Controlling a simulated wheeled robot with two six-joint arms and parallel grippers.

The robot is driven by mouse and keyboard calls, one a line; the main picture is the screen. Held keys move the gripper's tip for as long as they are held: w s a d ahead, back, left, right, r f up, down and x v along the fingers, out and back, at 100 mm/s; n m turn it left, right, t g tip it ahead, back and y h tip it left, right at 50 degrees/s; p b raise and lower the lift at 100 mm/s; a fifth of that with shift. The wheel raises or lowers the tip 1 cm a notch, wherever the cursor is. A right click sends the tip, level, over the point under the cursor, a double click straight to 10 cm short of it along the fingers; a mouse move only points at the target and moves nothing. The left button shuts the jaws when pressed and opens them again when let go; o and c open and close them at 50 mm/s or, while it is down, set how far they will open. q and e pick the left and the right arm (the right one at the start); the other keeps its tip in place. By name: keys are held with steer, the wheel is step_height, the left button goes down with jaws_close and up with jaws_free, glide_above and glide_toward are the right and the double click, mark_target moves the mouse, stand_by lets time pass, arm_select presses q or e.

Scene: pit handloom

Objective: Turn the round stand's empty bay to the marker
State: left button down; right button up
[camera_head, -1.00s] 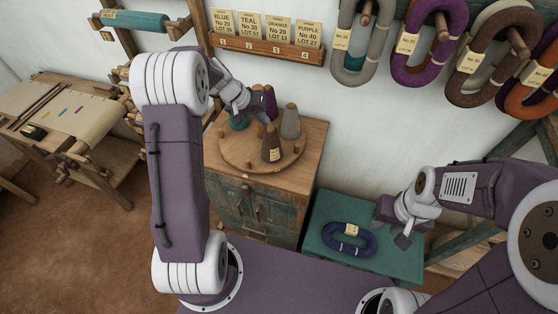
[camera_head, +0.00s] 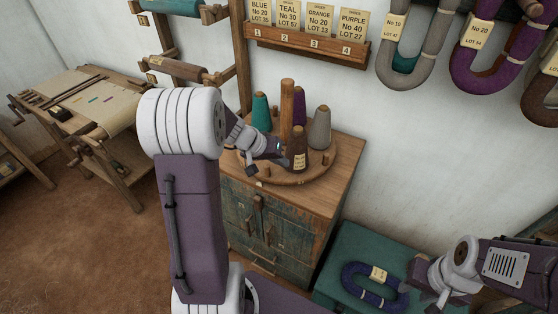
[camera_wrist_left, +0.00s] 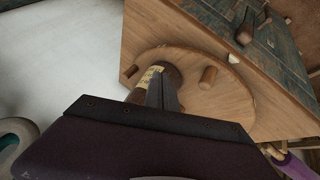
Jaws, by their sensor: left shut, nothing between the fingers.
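The round stand (camera_head: 315,175) sits on the wooden cabinet top around a tall post (camera_head: 287,105). It carries a teal cone (camera_head: 261,111), a purple cone (camera_head: 299,104), a grey cone (camera_head: 320,128) and a labelled brown cone (camera_head: 298,150). A small pale marker (camera_head: 260,184) is at the cabinet's front edge; the left wrist view shows it too (camera_wrist_left: 233,58). A bare wooden peg (camera_wrist_left: 208,75) stands on the stand's marker side. My left gripper (camera_head: 278,155) is shut and empty over the front left, close beside the brown cone. My right gripper (camera_head: 450,298) is low right; its jaw state is unclear.
A card rack (camera_head: 310,45) hangs on the wall behind the stand. A teal table (camera_head: 345,245) with a dark blue skein (camera_head: 360,285) is at lower right. Skeins (camera_head: 405,45) hang at upper right. A loom (camera_head: 85,100) stands left.

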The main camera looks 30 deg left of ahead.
arm_select(q)
steer(key=x, duration=0.5)
steer(key=shift+w+f, duration=0.2)
steer(key=shift+f, duration=0.05)
steer(key=shift+d, duration=0.15)
